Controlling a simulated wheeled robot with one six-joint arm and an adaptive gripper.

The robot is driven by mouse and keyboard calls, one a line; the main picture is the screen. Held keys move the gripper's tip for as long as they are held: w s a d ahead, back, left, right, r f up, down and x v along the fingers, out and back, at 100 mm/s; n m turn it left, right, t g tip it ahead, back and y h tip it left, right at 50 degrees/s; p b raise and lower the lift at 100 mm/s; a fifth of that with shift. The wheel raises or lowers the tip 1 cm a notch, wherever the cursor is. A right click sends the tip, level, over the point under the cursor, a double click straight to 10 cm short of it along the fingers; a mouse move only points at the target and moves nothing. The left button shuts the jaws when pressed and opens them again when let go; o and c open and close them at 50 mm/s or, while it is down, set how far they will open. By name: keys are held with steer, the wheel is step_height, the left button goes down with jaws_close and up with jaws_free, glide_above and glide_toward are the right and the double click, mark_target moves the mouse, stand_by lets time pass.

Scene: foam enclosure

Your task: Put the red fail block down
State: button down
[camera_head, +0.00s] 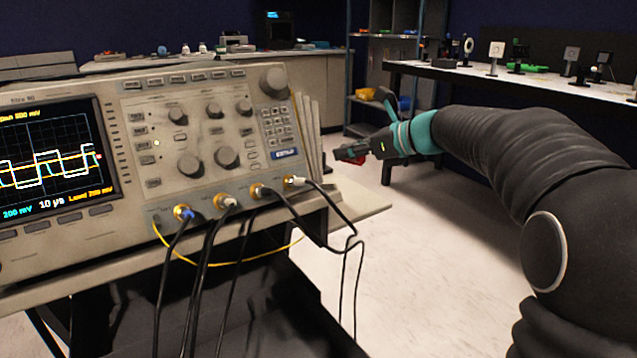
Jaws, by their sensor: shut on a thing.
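The red fail block (357,158) shows as a small red patch at my gripper's tip, largely hidden behind the dark fingers. My gripper (352,153) is shut on it and holds it in the air, just right of the oscilloscope's right side. My black arm with its teal wrist reaches in from the right. The block's underside and exact contact with the fingers are too small to make out.
A large oscilloscope (190,122) with cables plugged into its front stands on a cart (362,200) at the left. A white bench (460,75) with optical parts is at the back right. A shelf rack (385,60) stands behind. Pale floor (440,250) lies open between.

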steer(key=x, duration=0.2)
steer(key=s+f+x, duration=0.1)
steer(key=x, duration=0.5)
steer(key=shift+s+a+f, duration=0.2)
steer(key=shift+f+b, duration=0.65)
steer(key=shift+f, duration=1.3)
steer(key=shift+f, duration=0.2)
steer(key=c, duration=1)
jaws_free()
